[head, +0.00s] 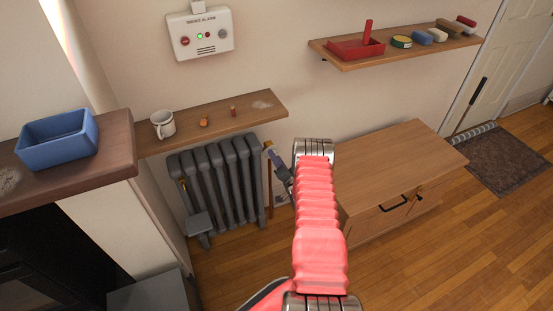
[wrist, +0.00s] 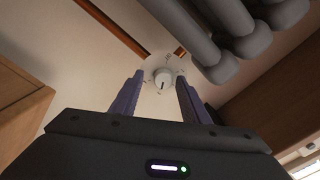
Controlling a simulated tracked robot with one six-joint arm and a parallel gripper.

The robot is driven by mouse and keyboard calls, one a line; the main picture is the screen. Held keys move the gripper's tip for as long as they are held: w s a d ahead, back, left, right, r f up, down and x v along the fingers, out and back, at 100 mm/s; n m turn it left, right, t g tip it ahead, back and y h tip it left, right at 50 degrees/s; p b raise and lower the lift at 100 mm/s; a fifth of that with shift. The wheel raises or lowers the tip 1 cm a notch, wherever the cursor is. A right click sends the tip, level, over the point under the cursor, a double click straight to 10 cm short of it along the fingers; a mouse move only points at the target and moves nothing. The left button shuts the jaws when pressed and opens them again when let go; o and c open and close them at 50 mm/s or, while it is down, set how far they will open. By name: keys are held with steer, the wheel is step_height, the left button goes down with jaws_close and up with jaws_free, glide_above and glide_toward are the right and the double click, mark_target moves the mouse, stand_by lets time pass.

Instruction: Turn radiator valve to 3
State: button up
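The radiator valve is a round white knob (wrist: 164,76) on a pale dial plate, seen in the wrist view between my fingertips. A dark mark on the knob points roughly down in that picture; the small marks around the dial are too small to read. My gripper (wrist: 160,80) has its two purple fingers apart, one on each side of the knob, with gaps showing; how deep the tips reach is unclear. In the head view my gripper (head: 272,155) is beside the right end of the grey radiator (head: 215,180), and I cannot make out the knob there.
A copper pipe (head: 270,190) runs down beside the radiator. A wooden shelf (head: 225,118) with a mug (head: 163,124) and small items is above it. A wooden cabinet (head: 395,165) stands close on the right. A mantel with a blue tray (head: 57,140) is on the left.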

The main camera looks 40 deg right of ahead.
steer(key=shift+w+r, duration=0.1)
steer(key=v, duration=1.4)
steer(key=shift+d, duration=0.1)
stand_by(0.5)
